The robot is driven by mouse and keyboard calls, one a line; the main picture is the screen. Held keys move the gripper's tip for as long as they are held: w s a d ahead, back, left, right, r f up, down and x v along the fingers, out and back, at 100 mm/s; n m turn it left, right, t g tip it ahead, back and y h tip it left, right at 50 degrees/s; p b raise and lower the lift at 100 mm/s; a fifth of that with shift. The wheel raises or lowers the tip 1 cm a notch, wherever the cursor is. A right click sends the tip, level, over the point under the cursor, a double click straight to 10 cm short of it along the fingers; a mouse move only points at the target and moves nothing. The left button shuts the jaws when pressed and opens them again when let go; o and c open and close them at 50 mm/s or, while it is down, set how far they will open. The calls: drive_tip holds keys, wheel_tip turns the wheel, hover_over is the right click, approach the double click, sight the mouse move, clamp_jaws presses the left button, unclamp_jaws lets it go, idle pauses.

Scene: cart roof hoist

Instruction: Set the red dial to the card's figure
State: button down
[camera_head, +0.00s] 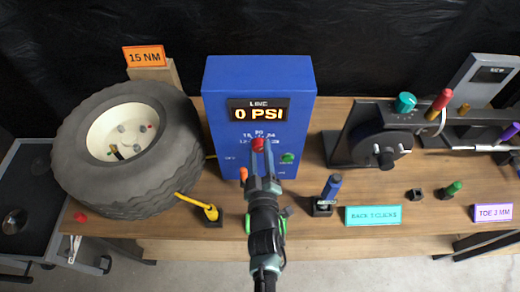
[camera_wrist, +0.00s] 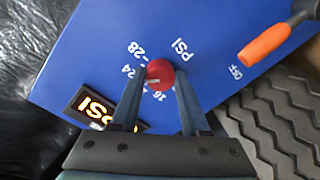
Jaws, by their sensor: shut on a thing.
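The red dial (camera_wrist: 160,74) is a small round knob on the front of the blue box (camera_head: 222,108). My gripper (camera_wrist: 160,80) is shut on it, one finger on each side; in the head view the fingers reach up to the dial (camera_head: 259,144). Printed figures 24, 28 and 36 show around the dial in the wrist view; others are hidden by the fingers. A pale mark shows on the dial, too small to read against the scale. The display (camera_head: 257,112) reads "0 PSI". I see no card with a PSI figure.
An orange lever (camera_wrist: 266,43) stands out beside "OFF", close to my gripper. A green button (camera_head: 288,158) is right of the dial. A large tyre (camera_head: 165,180) stands left. An orange "15 NM" card (camera_head: 144,56), teal "BACK 7 CLICKS" card (camera_head: 373,216) and purple "TOE 3 MM" card (camera_head: 493,212) show.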

drive_tip(key=shift+m, duration=0.4)
drive_tip(key=shift+c, duration=2)
unclamp_jaws()
drive_tip(key=s, duration=1.3)
drive_tip(key=shift+d+r+b, duration=0.3)
drive_tip(key=shift+r+b, duration=0.05)
drive_tip(key=shift+b, duration=0.1)
drive_tip(key=shift+w, duration=0.1)
